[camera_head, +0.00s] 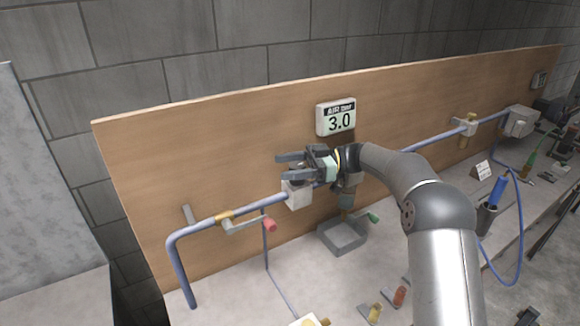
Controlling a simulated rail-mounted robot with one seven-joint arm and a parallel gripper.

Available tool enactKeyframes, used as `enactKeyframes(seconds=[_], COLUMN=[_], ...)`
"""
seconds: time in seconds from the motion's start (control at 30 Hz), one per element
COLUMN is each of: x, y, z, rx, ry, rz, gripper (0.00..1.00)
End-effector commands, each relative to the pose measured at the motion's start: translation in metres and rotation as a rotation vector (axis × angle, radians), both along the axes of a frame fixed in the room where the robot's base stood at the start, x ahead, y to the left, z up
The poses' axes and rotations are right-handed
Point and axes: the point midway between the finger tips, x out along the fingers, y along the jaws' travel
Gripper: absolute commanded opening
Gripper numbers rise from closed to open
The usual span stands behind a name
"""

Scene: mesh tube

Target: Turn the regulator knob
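The regulator body, a pale block (298,194), sits on the blue pipe (258,205) in front of a wooden board. I cannot make out its knob clearly; my gripper and wrist cover the area just above the block. A white display (336,117) on the board above reads "AIR bar 3.0". My gripper (284,166) is just above the block, with its two fingers pointing left and spread apart. I cannot tell whether the fingers touch anything.
A red-handled lever (269,225) is on the pipe at the left. A grey square tray (343,238) stands below my wrist, with a green handle (373,217) nearby. A blue-handled tool stands in a dark cup (487,219) at the right. Small parts lie in front.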

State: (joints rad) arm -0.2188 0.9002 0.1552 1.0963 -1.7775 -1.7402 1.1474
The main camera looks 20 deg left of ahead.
Motion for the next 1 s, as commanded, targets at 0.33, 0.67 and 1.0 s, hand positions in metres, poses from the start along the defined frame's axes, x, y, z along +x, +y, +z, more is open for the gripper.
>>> enactKeyframes(seconds=[0.33,0.67,1.0], x=[0.004,0.039,0.079], y=[-0.005,-0.062,-0.128], z=[-0.002,-0.005,-0.002], rx=[-0.001,-0.001,0.000], ry=[-0.001,-0.003,-0.004], rz=[-0.003,-0.005,-0.002], gripper=[0.59,0.59,0.59])
